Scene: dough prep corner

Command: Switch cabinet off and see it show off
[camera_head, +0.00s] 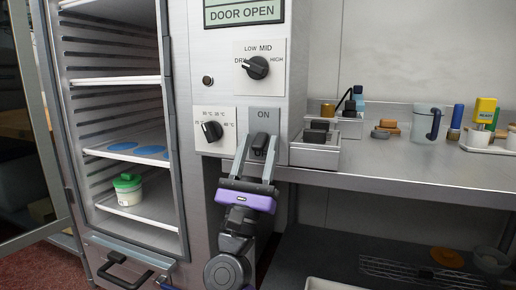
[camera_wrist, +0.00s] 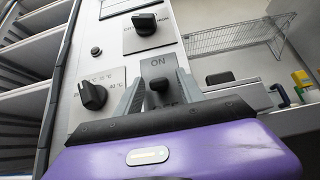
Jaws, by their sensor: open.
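The cabinet (camera_head: 222,75) stands at left with its door swung open and shelves showing. Its display (camera_head: 243,12) reads "DOOR OPEN". The power switch (camera_head: 260,142) is a dark lever on a grey plate (camera_head: 264,115) with "ON" above it; the lower label is partly hidden by my gripper. The switch also shows in the wrist view (camera_wrist: 159,88). My gripper (camera_head: 254,152) is open and points up at the plate, one finger on each side of the switch lever. In the wrist view my gripper (camera_wrist: 158,85) straddles the lever; I cannot tell whether it touches.
A humidity knob (camera_head: 256,67) and a temperature knob (camera_head: 212,131) sit close by on the panel. A jar with green lid (camera_head: 128,188) stands on a cabinet shelf. A steel counter (camera_head: 400,172) at right holds a scale-like box (camera_head: 315,153), a mug (camera_head: 426,122) and bottles.

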